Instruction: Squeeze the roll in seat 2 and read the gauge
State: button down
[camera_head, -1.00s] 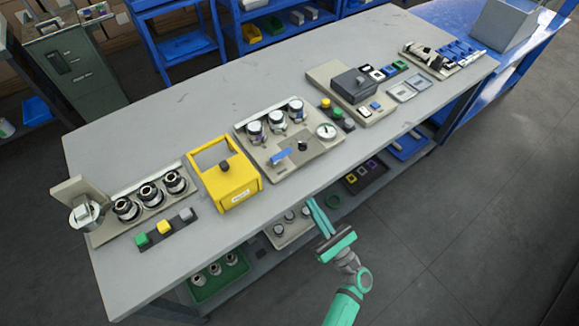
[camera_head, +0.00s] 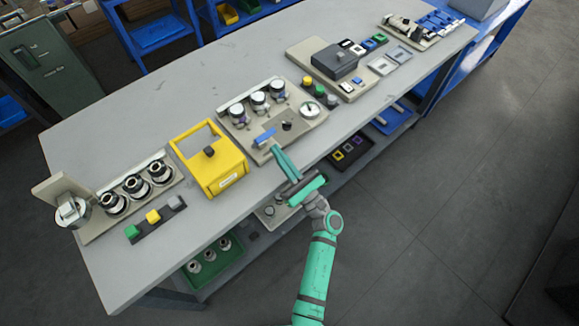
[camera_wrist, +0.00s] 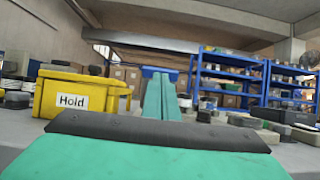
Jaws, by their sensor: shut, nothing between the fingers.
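I cannot read any seat numbers. A round white gauge (camera_head: 309,110) sits at the fixture's right; its reading is too small to tell. A blue bar (camera_head: 265,137) and a black knob (camera_head: 287,125) are at its front. My gripper (camera_head: 277,150) is shut and empty, its teal fingertips just in front of the blue bar. In the wrist view the shut fingers (camera_wrist: 160,92) point at a blue piece (camera_wrist: 160,72).
A yellow box (camera_head: 222,178) stands left of the fixture; its label reads "Hold" in the wrist view (camera_wrist: 75,98). Green, yellow and grey buttons (camera_head: 153,216) lie farther left. A dark-lidded unit (camera_head: 334,62) stands to the right. Bare grey benchtop (camera_head: 180,95) lies behind.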

aim_at(267, 137)
jog(key=shift+x, duration=1.25)
jog(key=shift+r, duration=0.1)
jog(key=w+a+r, duration=0.2)
jog(key=shift+w+r, duration=0.25)
jog(key=shift+r, duration=0.15)
jog(key=shift+x, duration=1.05)
jog(key=shift+w+a+r, duration=0.1)
jog(key=shift+w+a, duration=0.55)
jog(key=shift+w, duration=0.4)
